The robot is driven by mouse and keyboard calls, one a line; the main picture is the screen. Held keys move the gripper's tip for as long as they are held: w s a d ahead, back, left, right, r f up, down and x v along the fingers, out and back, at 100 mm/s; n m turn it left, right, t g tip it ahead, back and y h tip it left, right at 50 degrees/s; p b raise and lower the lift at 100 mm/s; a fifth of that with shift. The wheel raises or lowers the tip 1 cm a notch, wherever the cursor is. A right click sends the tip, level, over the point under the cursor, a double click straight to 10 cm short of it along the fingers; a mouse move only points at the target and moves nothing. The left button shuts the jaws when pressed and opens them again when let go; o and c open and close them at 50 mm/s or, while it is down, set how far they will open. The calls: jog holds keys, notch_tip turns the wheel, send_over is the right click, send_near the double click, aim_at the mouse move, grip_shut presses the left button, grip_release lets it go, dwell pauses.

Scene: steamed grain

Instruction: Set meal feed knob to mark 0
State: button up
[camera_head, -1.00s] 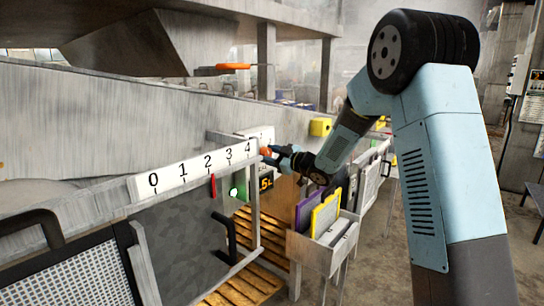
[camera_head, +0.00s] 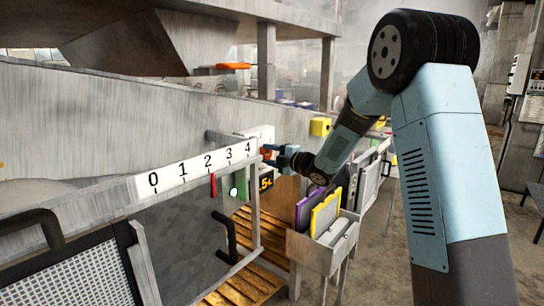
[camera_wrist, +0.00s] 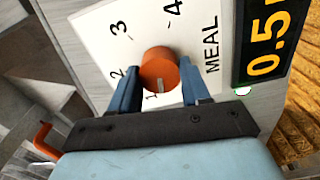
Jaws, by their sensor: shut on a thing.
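The orange meal feed knob (camera_wrist: 161,70) sits on a white dial plate (camera_wrist: 92,30) marked MEAL. Its pale pointer line faces down in the wrist view, close to the figure 1. Figures 2, 3 and 4 also show; mark 0 is not visible. My gripper (camera_wrist: 160,84) is shut on the knob, with one blue finger on each side. In the head view my gripper (camera_head: 277,155) is at the knob, which is mostly covered there.
A display (camera_wrist: 264,45) beside the dial reads about 0.5, its edge cut off. A 0-to-4 scale strip (camera_head: 196,167) with a red pointer (camera_head: 213,185) near 2 runs left of my gripper. A bin of coloured boards (camera_head: 322,245) stands below my wrist.

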jog(key=n, duration=0.4)
jog(key=shift+s+a+f, duration=0.15)
jog(key=shift+a+f, duration=0.1)
jog(key=shift+n, duration=2)
jog(key=shift+d, duration=0.1)
jog(key=o, duration=1)
jog(key=shift+o, duration=0.2)
jog(key=shift+d, duration=0.15)
jog(key=shift+d, duration=0.25)
jog(key=v, duration=1.3)
